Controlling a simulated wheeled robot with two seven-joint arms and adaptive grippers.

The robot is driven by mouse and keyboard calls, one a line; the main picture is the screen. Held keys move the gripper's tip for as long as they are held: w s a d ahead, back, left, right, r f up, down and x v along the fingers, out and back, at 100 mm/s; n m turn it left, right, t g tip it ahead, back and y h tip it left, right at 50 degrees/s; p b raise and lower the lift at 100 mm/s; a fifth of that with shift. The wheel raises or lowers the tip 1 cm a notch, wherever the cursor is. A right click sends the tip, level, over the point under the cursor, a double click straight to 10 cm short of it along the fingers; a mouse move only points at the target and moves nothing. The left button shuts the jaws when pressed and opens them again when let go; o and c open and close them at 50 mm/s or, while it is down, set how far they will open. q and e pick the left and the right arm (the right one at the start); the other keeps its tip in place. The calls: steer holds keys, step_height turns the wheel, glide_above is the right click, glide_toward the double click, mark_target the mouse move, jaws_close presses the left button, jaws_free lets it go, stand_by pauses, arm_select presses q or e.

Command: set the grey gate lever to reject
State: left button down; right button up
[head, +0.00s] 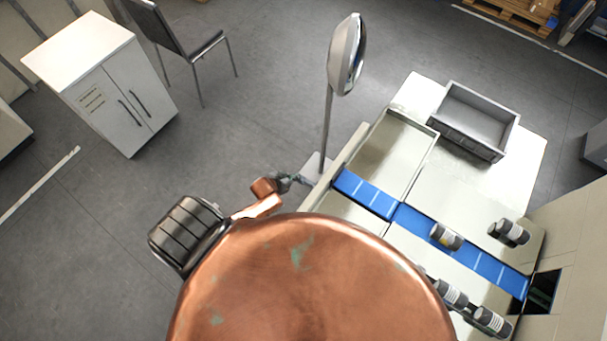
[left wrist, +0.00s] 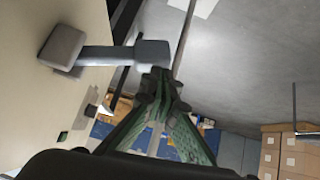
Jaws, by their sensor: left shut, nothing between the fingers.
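The grey gate lever (left wrist: 108,53) shows in the left wrist view, with a square block at its left end and a darker end piece at its right. It sticks out from a cream machine panel (left wrist: 40,110). My left gripper (left wrist: 160,82) has its green fingers together and empty, tips just below the lever's right end; I cannot tell if they touch. In the head view my left gripper (head: 300,180) is beside the near left edge of the wrapper table, where I cannot make out the lever clearly. My right gripper is not in view.
A blue belt (head: 398,212) crosses the table, with a dark jar (head: 446,237) on it and several others beside it. A grey bin (head: 477,118) stands at the back. A round mirror-like disc on a pole (head: 346,55) rises near my gripper.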

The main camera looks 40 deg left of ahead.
arm_select(q)
steer(key=shift+f+b, duration=0.3)
steer(key=shift+f, duration=0.3)
steer(key=shift+s+f, duration=0.1)
steer(key=shift+f, duration=0.05)
steer(key=s+a+r+p, duration=0.3)
steer(key=s+r, duration=0.3)
steer(key=r, duration=0.4)
steer(key=shift+s+a+r, duration=0.2)
steer(key=shift+s+a, duration=0.15)
steer(key=shift+a, duration=0.5)
